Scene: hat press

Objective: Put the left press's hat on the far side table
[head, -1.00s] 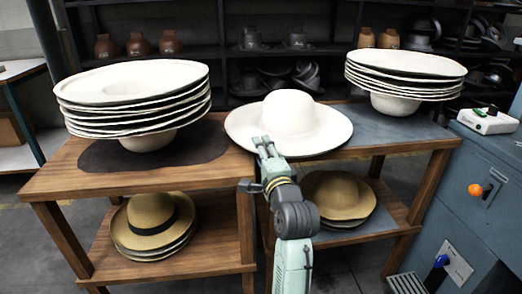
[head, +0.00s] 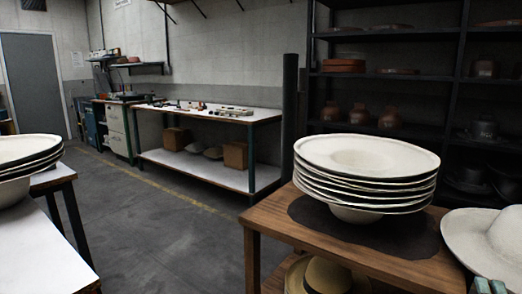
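A cream wide-brimmed hat (head: 482,250) shows at the right edge, partly cut off by the frame. It is brim down beside the wooden table with the hat stack. The tip of my gripper (head: 488,287) shows at the bottom right corner, at the near edge of this hat's brim. Whether its fingers are shut on the brim cannot be seen. A long white-topped table (head: 262,117) stands against the back wall with small tools on top. No press is clearly in view.
A stack of cream hats (head: 366,165) stands on the wooden table (head: 275,217). More hats (head: 25,155) stand on a white table (head: 40,254) at the left. Open grey floor (head: 165,225) lies between. Dark shelves (head: 385,75) fill the back right.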

